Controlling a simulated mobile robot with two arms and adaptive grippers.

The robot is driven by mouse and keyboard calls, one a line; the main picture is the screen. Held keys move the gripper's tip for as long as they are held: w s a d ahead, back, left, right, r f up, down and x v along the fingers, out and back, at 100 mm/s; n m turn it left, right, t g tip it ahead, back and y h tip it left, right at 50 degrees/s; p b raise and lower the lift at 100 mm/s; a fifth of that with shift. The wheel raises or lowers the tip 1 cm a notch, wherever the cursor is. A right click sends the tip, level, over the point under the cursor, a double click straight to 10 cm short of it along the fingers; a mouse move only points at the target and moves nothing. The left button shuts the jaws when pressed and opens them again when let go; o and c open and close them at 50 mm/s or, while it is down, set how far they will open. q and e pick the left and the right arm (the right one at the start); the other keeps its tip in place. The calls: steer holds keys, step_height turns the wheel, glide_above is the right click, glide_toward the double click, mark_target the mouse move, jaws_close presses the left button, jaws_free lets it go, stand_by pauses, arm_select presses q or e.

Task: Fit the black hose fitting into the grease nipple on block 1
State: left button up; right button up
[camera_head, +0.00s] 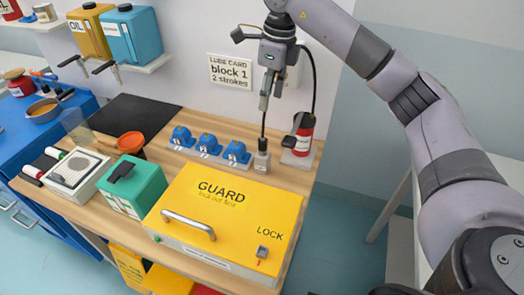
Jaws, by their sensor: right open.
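A black fitting (262,143) stands upright at the top of a small grey holder (261,162). A thin black line of hose rises from it toward my gripper. My right gripper (270,99) is open above the fitting, pointing down, with its fingertips apart from the fitting. A black hose (315,75) arches behind the gripper and comes down to the red grease canister (304,132). Three blue blocks (181,136), (208,143) and (237,152) stand in a row left of the holder. Their number labels and nipples are too small to make out. My left gripper is out of view.
A yellow guard box (225,205) with a handle fills the bench front. A green box (133,187), a white device (76,174) and an orange funnel (130,142) stand left. A wall card (231,72) reads "block 1, 2 strokes". A dark mat (133,118) lies bare.

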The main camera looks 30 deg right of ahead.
mark_target(263, 140)
steer(key=f+p, duration=0.1)
steer(key=f, duration=0.2)
steer(key=f+p, duration=0.1)
steer(key=f, duration=0.3)
steer(key=w+a+f+p, duration=0.1)
steer(key=f, duration=0.3)
steer(key=shift+f, duration=0.2)
steer(key=shift+f+p, duration=0.45)
steer(key=shift+f, duration=0.1)
step_height(263, 140, down, 4)
steer(key=shift+w+r+p, duration=0.1)
steer(key=shift+r+p, duration=0.05)
steer(key=shift+p, duration=0.7)
steer(key=shift+f, duration=0.35)
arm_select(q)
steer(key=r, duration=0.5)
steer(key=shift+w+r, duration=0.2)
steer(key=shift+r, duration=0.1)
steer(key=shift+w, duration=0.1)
arm_select(e)
jaws_close()
